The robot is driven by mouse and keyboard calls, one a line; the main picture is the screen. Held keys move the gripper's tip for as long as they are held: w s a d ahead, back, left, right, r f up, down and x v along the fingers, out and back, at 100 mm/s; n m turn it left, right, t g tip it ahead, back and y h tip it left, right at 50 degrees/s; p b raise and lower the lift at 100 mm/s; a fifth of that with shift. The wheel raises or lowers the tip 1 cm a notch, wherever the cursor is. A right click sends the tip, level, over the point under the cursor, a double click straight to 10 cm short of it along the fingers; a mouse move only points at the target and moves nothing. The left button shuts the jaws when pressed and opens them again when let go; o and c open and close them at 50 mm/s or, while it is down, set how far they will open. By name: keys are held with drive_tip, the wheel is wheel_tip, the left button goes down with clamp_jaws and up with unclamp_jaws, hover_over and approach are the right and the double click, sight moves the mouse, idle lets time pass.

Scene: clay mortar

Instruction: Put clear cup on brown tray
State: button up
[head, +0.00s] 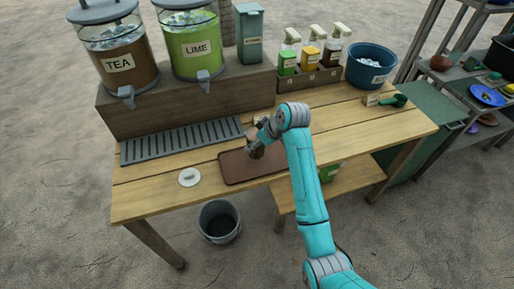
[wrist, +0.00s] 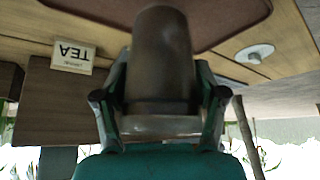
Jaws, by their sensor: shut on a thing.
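The clear cup (wrist: 160,60) looks see-through and brownish in the wrist view, held between the two fingers of my gripper (wrist: 160,103). In the head view my gripper (head: 258,145) is over the upper middle part of the brown tray (head: 237,172), and the cup there is small, dark and mostly hidden by the gripper. The tray's edge also shows in the wrist view (wrist: 225,12), beyond the cup. I cannot tell whether the cup touches the tray or hangs just above it.
A grey drip grate (head: 180,140) lies behind left of the tray. A white round piece (head: 189,177) lies to its left. Tea (head: 120,62) and lime (head: 196,50) dispensers stand on a raised shelf. A blue tub (head: 370,68) stands back right. The tabletop right of my arm is mostly clear.

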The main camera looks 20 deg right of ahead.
drive_tip(key=shift+f, duration=1.65)
drive_tip(key=o, duration=1.6)
drive_tip(key=shift+f, duration=0.1)
drive_tip(key=v, duration=1.2)
drive_tip(key=shift+a, duration=0.1)
